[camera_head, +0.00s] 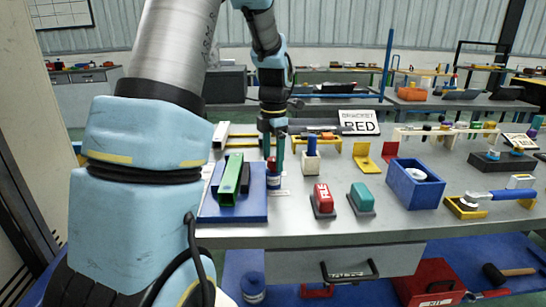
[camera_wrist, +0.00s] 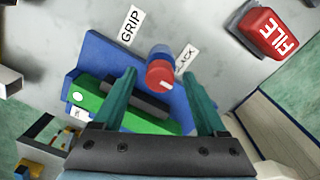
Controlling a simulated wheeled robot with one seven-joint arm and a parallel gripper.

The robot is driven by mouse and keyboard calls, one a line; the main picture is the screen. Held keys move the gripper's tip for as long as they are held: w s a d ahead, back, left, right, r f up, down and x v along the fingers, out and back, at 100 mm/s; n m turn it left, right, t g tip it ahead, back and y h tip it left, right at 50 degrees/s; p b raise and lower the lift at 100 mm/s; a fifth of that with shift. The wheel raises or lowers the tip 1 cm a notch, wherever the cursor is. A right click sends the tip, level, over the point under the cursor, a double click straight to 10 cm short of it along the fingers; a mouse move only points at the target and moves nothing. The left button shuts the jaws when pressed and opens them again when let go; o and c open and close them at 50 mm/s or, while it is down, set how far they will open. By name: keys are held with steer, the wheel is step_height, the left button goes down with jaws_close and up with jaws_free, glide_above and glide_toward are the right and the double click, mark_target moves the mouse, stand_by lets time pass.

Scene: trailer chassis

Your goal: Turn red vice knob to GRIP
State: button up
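The red vice knob (camera_wrist: 159,74) sits on a blue cylinder at the edge of the vice's blue base (camera_wrist: 98,48). It bears a short white mark, pointing right and slightly down in the wrist view. A GRIP label (camera_wrist: 130,25) lies above left of the knob and a partly hidden SLACK label (camera_wrist: 187,58) at its right. My gripper (camera_wrist: 160,75) is open, with teal fingers either side of the knob and gaps visible. In the head view my gripper (camera_head: 273,148) is over the knob (camera_head: 272,165). A green bar (camera_head: 231,180) lies in the vice.
A red FILE block (camera_head: 323,198) and a green block (camera_head: 362,197) stand right of the vice. A blue bin (camera_head: 414,183) is further right. A white block with a blue-topped item (camera_head: 311,158) stands close right of my gripper. Bare bench lies in front.

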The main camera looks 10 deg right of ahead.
jaws_close()
stand_by(0.4)
